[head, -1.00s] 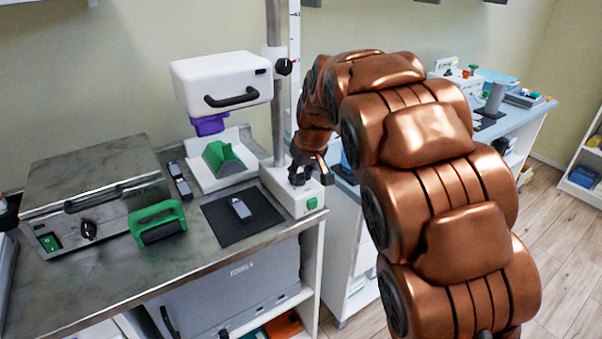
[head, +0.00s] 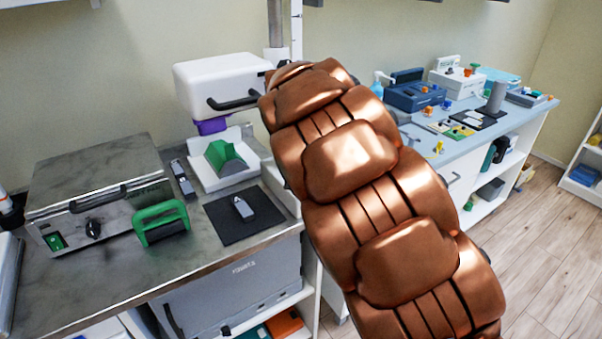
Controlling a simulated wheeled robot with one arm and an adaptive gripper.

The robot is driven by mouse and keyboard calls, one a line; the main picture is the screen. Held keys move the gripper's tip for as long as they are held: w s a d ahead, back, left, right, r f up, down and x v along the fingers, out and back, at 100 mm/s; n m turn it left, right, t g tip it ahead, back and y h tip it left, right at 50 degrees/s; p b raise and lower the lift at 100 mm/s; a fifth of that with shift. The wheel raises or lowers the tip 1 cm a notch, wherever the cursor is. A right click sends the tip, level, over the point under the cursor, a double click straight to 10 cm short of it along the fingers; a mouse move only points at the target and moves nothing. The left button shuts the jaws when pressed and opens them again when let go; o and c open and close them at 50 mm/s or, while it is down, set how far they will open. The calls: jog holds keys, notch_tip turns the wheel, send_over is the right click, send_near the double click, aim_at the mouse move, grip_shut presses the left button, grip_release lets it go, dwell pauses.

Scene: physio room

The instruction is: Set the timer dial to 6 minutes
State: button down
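My copper-coloured arm crosses the middle of the head view and hides my gripper, so I cannot see its fingers or what they touch. The white device (head: 222,85) with a black handle stands on the metal-topped bench at the back. A black knob (head: 93,228) is on the front of the metal box (head: 95,185) at the left, beside a green switch (head: 54,241). No scale or minute marks can be read, and I cannot tell which knob is the timer dial.
A green-handled roller (head: 160,222), a black mat (head: 243,216) with a small grey device and a white tray (head: 222,172) with a green wedge are on the bench (head: 85,283). A blue-topped counter (head: 460,148) with several items stands at the right.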

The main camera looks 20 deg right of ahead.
dwell(0.4)
jog(key=c, duration=0.8)
grip_release()
jog(key=shift+c, duration=0.2)
jog(key=v, duration=1.2)
jog(key=shift+s, duration=0.1)
